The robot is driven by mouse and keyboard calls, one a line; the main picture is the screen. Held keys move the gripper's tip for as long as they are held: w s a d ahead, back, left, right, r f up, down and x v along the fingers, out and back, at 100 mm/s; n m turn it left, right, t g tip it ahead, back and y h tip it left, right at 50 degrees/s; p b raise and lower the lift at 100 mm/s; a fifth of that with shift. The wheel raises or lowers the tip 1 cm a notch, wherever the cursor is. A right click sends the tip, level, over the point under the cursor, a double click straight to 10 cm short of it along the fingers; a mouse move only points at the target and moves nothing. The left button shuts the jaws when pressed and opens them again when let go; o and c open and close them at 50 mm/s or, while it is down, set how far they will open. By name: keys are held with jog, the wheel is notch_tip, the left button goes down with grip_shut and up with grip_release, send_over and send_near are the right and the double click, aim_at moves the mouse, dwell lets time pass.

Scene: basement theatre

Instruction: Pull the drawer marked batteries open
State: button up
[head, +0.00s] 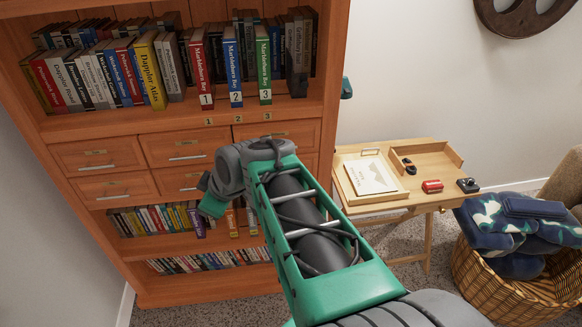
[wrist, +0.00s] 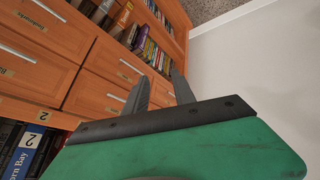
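The drawers sit in two rows in the wooden bookcase, each with a small label and a bar handle. In the head view, the top left drawer (head: 97,155), top middle drawer (head: 172,150), bottom left drawer (head: 101,190) and bottom middle drawer (head: 172,182) look shut. My arm covers much of the right-hand column.
Books fill the shelf above and the shelves below the drawers. A small wooden table (head: 372,207) with a tray, a book and small items stands right of the bookcase (head: 170,122). A wicker basket (head: 490,285) with blue cloths stands at the lower right.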

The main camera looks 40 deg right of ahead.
jog(key=w+d+f+n+t+h+b, duration=0.1)
jog(key=w+d+f+n+t+b, duration=0.15)
jog(key=d, duration=0.45)
jog(key=w+d+f+n+t+b, duration=0.1)
jog(key=d+f+n+t+b, duration=0.1)
jog(key=d+f+b, duration=0.3)
jog(key=s+d+r+n+t+h+b, duration=0.1)
jog(key=s+d+r+n+t+b, duration=0.15)
jog(key=d, duration=0.45)
jog(key=s+d+r+n+t+h+b, duration=0.1)
jog(key=s+d+r+h, duration=0.15)
jog(key=d, duration=0.55)
jog(key=x, duration=0.8)
jog(key=shift+a+r+y+p, duration=0.2)
jog(key=shift+a+y+p, duration=0.1)
jog(key=shift+y, duration=0.05)
jog(key=shift+w, duration=0.1)
grip_shut()
